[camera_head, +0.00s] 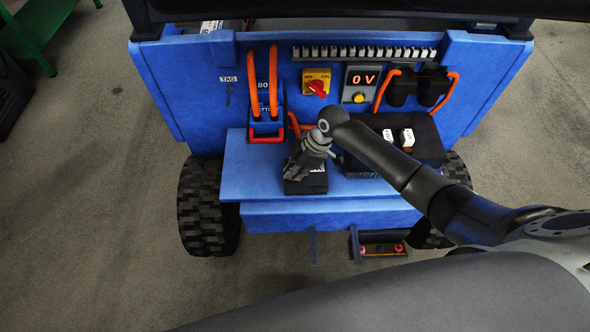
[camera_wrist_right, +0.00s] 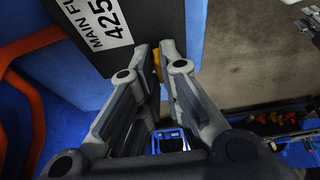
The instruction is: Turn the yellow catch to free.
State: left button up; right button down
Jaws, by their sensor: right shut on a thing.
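My right gripper (camera_head: 293,172) reaches down over a black fuse box (camera_head: 308,184) on the blue ledge of the cabinet. In the right wrist view its two grey fingers (camera_wrist_right: 160,58) are closed together beside the box, whose white label (camera_wrist_right: 100,22) reads "MAIN FU" and "425". A small bit of the yellow catch (camera_wrist_right: 157,66) shows between the fingertips, and the fingers are shut on it. Most of the catch is hidden by the fingers, so its angle cannot be told. In the head view the catch is hidden behind my gripper. My left gripper is not in view.
Behind are a red rotary switch (camera_head: 317,88) on a yellow plate, a display (camera_head: 363,79) reading 0 V, and a plug with orange cables and red handle (camera_head: 266,136). A black box with white switches (camera_head: 407,137) stands right, under my arm. The ledge's left part (camera_head: 250,170) is clear.

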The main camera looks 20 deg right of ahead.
jog(key=shift+n, duration=0.3)
jog(key=shift+w+f+n+g+b, duration=0.15)
jog(key=shift+n+g+b, duration=0.45)
jog(key=shift+n+b, duration=0.45)
jog(key=shift+n+g+b, duration=0.5)
jog(key=shift+n+b, duration=0.15)
jog(key=shift+n, duration=0.8)
jog(key=shift+r, duration=0.2)
jog(key=c, duration=1.6)
grip_release()
jog(key=v, duration=1.2)
